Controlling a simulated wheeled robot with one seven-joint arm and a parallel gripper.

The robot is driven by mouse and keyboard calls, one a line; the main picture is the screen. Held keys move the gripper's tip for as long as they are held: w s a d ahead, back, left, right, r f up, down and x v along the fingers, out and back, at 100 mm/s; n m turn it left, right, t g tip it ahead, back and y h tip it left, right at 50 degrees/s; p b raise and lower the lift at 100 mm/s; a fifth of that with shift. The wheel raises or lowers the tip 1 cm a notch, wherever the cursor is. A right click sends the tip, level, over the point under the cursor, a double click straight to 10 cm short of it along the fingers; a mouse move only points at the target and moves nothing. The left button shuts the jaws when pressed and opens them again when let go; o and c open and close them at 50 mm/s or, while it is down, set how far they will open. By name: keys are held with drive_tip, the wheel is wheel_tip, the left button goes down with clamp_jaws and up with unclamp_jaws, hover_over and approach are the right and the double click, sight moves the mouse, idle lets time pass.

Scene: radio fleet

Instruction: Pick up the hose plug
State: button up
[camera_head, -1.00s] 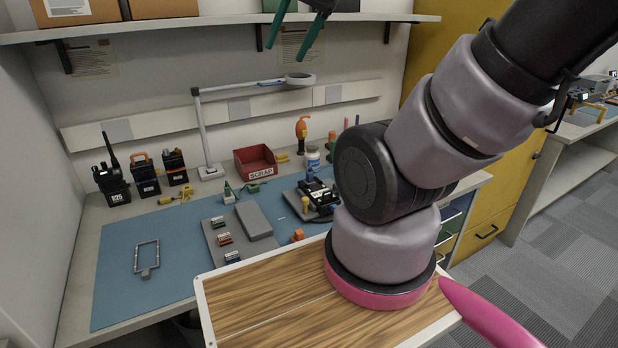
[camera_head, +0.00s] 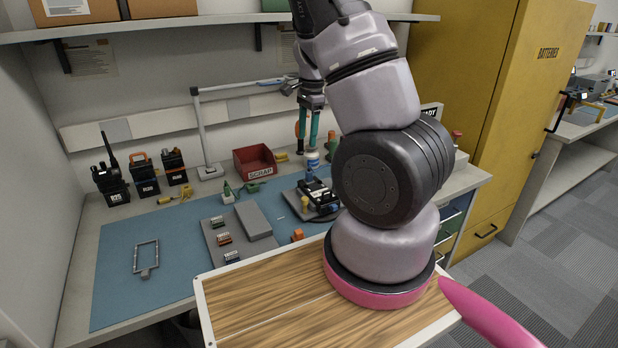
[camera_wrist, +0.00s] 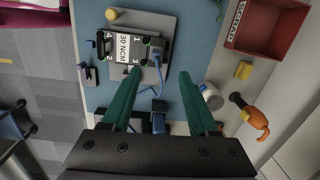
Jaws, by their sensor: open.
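My gripper (camera_head: 308,147) is open and empty, pointing down over the back of the bench. Its two green fingers also show in the wrist view (camera_wrist: 160,74), apart, with a blue cable (camera_wrist: 157,84) below the gap. No part is marked as the hose plug, and I cannot tell for certain which it is. A small yellow piece (camera_wrist: 244,70) lies beside the red bin, right of the fingers. A round yellow knob (camera_wrist: 111,14) lies by the dark tester. A white bottle (camera_wrist: 209,95) and an orange-handled item (camera_wrist: 250,115) are close to the right finger.
The red scrap bin (camera_head: 255,160) stands left of my gripper. A dark tester (camera_head: 319,196) sits on the blue mat (camera_head: 120,270). A lamp (camera_head: 201,130) and overhead shelf (camera_head: 200,31) are close by. The mat's left part holds a metal frame (camera_head: 146,257).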

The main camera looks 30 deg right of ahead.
wheel_tip(320, 180, down, 2)
drive_tip(key=d, duration=0.2)
hover_over(310, 171)
drive_tip(key=d, duration=0.1)
drive_tip(key=shift+m+h, duration=0.3)
drive_tip(key=shift+m, duration=0.1)
drive_tip(key=f, duration=0.5)
drive_tip(key=shift+w+d+f, duration=0.1)
drive_tip(key=shift+w+f, duration=0.15)
drive_tip(key=shift+w, duration=0.05)
drive_tip(key=f, duration=0.3)
drive_tip(key=a+f, duration=0.1)
drive_tip(key=f, duration=0.1)
drive_tip(key=shift+s+f, duration=0.15)
drive_tip(key=shift+f, duration=0.15)
clamp_jaws()
